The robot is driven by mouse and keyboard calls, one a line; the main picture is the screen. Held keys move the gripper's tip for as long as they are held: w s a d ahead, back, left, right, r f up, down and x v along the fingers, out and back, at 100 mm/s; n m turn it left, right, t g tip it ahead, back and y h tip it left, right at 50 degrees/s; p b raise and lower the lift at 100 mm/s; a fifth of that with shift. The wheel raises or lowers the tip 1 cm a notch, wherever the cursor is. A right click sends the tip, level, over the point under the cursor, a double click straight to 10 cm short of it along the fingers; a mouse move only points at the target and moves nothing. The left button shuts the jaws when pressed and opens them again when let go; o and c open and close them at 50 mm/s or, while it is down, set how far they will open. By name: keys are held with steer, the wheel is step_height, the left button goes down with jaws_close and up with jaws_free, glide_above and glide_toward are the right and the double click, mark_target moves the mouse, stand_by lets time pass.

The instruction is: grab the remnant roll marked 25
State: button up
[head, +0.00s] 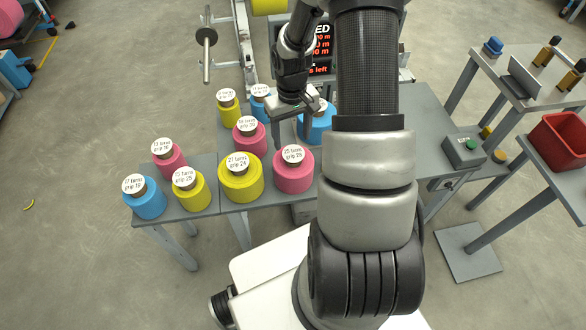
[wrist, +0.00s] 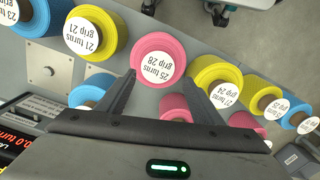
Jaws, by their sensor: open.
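A pink roll (head: 293,172) with a white label reading "25 turns grip 28" stands upright at the front of the grey table. In the wrist view the same pink roll (wrist: 157,57) is ahead of the fingertips, with its label facing me. My gripper (head: 293,118) is open and empty above the rolls, behind the pink roll in the head view. In the wrist view my gripper's fingers (wrist: 159,80) are spread, with their tips near the roll's lower edge. I cannot tell their height above it. A yellow roll (head: 189,190) has a smaller label whose second line looks like "grip 25".
A yellow roll (head: 240,178) labelled "27 turns grip 24" stands close left of the pink roll. A blue roll (head: 318,123) is partly hidden behind my gripper. Several other rolls stand left and behind. A red bin (head: 560,140) is at the far right.

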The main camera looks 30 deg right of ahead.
step_height(320, 180, down, 9)
steer(key=b, duration=0.1)
steer(key=shift+d+r, duration=0.2)
steer(key=shift+d, duration=0.05)
jaws_close()
stand_by(0.3)
